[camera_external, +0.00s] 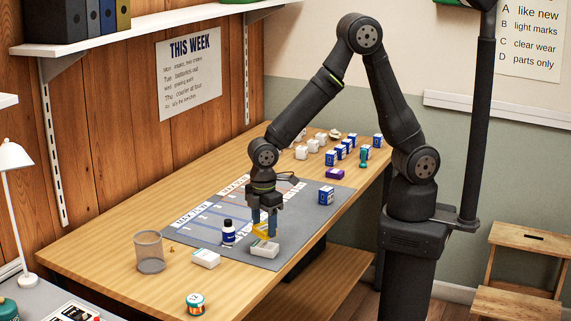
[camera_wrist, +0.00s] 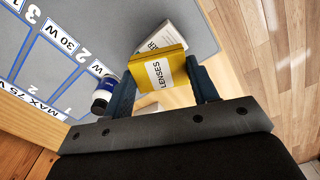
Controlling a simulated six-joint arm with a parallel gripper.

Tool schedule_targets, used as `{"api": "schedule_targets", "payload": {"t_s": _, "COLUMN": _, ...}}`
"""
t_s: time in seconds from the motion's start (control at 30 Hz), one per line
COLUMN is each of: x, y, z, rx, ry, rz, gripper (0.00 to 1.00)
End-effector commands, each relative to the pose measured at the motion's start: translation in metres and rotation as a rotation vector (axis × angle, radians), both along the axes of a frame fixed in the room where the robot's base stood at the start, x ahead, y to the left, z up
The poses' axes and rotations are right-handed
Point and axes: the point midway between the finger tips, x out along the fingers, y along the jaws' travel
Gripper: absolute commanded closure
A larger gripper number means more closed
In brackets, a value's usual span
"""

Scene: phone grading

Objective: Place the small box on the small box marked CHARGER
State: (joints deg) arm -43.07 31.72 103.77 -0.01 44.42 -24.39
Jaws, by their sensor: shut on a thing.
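My gripper (camera_external: 264,226) is shut on a small yellow box (camera_wrist: 157,70) with a white label reading LENSES. The yellow box (camera_external: 260,229) is also partly visible between the fingers in the external view. A small white box (camera_external: 265,249) sits on the grey mat's front edge area, directly below my gripper.
A dark-capped bottle (camera_external: 228,232) stands on the grey mat (camera_external: 298,215), left of my gripper. Another white box (camera_external: 206,258), a clear cup (camera_external: 149,251) and a round tin (camera_external: 195,304) are left and in front. A blue box (camera_external: 326,195) stands right. Several boxes line the back.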

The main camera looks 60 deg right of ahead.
Motion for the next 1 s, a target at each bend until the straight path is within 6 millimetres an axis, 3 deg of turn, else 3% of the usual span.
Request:
{"api": "schedule_targets", "payload": {"t_s": 0.2, "x": 0.0, "y": -0.001, "z": -0.029, "rx": -0.002, "ry": 0.002, "rz": 0.0, "gripper": 0.68}}
{"api": "schedule_targets", "payload": {"t_s": 0.57, "x": 0.0, "y": -0.001, "z": -0.033, "rx": -0.001, "ry": 0.002, "rz": 0.0, "gripper": 0.68}}
{"api": "schedule_targets", "payload": {"t_s": 0.6, "x": 0.0, "y": -0.001, "z": -0.033, "rx": -0.001, "ry": 0.002, "rz": 0.0, "gripper": 0.43}}
{"api": "schedule_targets", "payload": {"t_s": 0.7, "x": 0.0, "y": -0.001, "z": -0.033, "rx": -0.001, "ry": 0.001, "rz": 0.0, "gripper": 0.25}}
{"api": "schedule_targets", "payload": {"t_s": 1.0, "x": 0.0, "y": -0.001, "z": -0.031, "rx": -0.001, "ry": 0.001, "rz": 0.0, "gripper": 0.25}}
